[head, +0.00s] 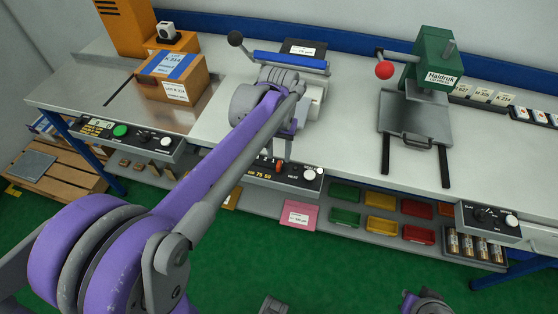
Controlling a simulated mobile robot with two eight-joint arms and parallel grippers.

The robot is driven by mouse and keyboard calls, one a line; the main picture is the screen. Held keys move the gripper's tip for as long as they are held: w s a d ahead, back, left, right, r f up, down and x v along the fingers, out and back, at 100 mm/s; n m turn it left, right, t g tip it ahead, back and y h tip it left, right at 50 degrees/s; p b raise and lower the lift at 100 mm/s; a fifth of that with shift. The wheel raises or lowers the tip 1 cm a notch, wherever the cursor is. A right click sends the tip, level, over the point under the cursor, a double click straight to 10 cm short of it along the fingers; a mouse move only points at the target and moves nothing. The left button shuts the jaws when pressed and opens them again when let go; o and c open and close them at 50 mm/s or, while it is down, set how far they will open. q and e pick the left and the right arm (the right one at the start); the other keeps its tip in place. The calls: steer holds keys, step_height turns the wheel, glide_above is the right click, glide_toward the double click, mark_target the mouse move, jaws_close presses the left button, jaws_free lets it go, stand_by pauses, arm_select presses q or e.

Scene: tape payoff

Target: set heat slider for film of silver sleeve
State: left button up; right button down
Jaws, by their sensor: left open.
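A dark control panel (293,176) is on the front edge of the bench, below the sealer with the blue bar (290,61). It carries an orange part (279,167), the figures 75 and 50, and a white knob (310,174). I cannot tell whether the orange part is the heat slider. My left gripper (281,154) points down just above this panel, open and empty. My wrist hides the middle of the sealer and the panel's left part. I cannot make out a silver sleeve.
A green press (428,62) with a red ball handle (384,71) stands at the right. A labelled cardboard box (172,76) stands at the left. Further panels sit on the front edge at left (128,136) and right (489,222). Coloured bins (381,199) and a pink packet (299,214) are below.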

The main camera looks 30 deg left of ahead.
mark_target(279, 163)
arm_select(q)
steer(key=shift+f, duration=1.95)
jaws_close()
